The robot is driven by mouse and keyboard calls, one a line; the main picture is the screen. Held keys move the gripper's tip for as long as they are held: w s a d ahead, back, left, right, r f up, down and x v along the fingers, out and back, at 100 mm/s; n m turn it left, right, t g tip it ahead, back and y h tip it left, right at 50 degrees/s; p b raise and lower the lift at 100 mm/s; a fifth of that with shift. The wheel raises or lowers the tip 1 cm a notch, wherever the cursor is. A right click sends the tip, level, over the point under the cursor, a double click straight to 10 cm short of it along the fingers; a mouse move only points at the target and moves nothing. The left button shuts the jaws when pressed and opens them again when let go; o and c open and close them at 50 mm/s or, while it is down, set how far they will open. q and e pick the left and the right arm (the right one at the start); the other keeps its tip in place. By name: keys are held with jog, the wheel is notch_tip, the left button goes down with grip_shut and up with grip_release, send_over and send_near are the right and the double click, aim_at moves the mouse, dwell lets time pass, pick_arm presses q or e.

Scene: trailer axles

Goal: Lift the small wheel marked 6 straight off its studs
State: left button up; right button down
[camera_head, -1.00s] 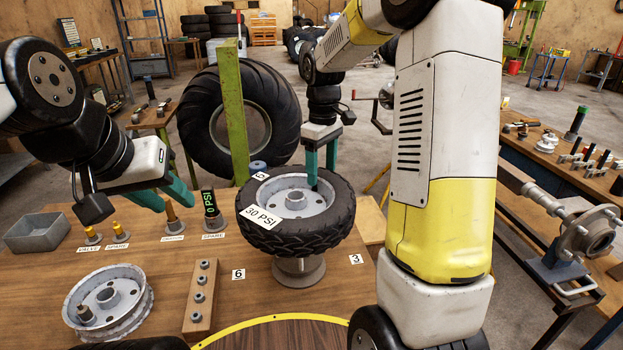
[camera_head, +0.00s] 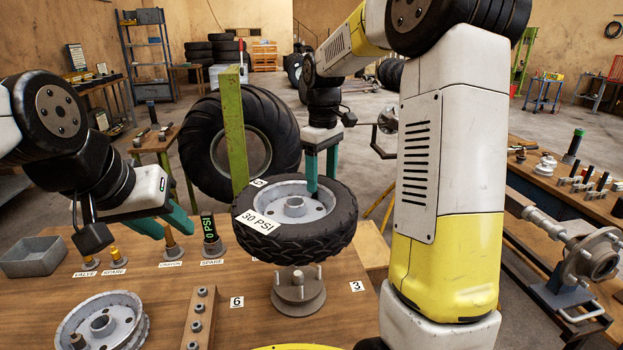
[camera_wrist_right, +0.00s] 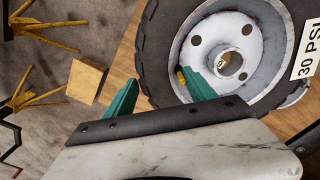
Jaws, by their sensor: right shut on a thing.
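The small wheel, a black tyre (camera_head: 325,235) on a pale grey rim (camera_head: 285,205) with a "30 PSI" label, is held above its stand, roughly level. Below it, the round hub with upright studs (camera_head: 299,290) stands bare, with a visible gap between. The "6" marker (camera_head: 237,302) lies on the bench left of the hub. My right gripper (camera_head: 321,178) is shut on the wheel's far side, one finger inside the rim and one outside the tyre; the right wrist view also shows this grip (camera_wrist_right: 158,92). My left gripper (camera_head: 168,224) is open and empty over the bench's left part.
A bare rim (camera_head: 102,325) and a wooden block with bolts (camera_head: 201,318) occupy the front left. A green post (camera_head: 235,130) rises behind the wheel.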

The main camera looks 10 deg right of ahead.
jog(key=shift+r, duration=3)
